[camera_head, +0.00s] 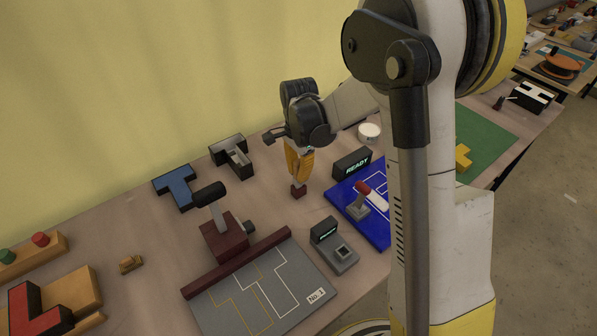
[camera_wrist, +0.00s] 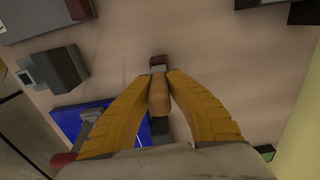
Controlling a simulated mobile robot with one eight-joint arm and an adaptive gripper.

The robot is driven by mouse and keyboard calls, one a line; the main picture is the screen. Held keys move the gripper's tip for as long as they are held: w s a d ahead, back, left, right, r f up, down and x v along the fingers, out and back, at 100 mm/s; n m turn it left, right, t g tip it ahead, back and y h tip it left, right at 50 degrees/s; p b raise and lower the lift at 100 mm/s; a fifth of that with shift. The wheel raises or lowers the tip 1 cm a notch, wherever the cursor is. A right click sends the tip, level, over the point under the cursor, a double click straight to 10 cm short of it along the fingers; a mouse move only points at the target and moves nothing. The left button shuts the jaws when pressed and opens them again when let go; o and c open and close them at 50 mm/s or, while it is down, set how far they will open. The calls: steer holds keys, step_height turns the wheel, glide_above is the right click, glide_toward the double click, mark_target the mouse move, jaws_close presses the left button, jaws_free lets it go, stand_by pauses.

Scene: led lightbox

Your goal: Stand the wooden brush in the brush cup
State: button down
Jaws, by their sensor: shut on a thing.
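My gripper (camera_head: 299,176) has yellow fingers and points down over the wooden table. In the wrist view its fingers (camera_wrist: 159,78) are closed around the tan handle of the wooden brush (camera_wrist: 159,98). A small dark red-brown end piece (camera_wrist: 159,61) shows just beyond the fingertips, in line with the handle, and seems to be part of the brush. It also shows below the fingers in the head view (camera_head: 298,191). I cannot tell whether it touches the table. A small round white container (camera_head: 369,131) stands behind and right of my gripper; it may be the brush cup.
A READY display (camera_head: 352,163) and blue board (camera_head: 345,198) lie right. A grey outlined board (camera_head: 262,293) lies in front.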

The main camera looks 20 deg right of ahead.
steer(key=shift+f+b, duration=0.7)
steer(key=shift+f, duration=0.2)
steer(key=c, duration=1.4)
jaws_free()
steer(key=shift+r, duration=0.1)
step_height(320, 180, up, 12)
steer(key=shift+f, duration=0.1)
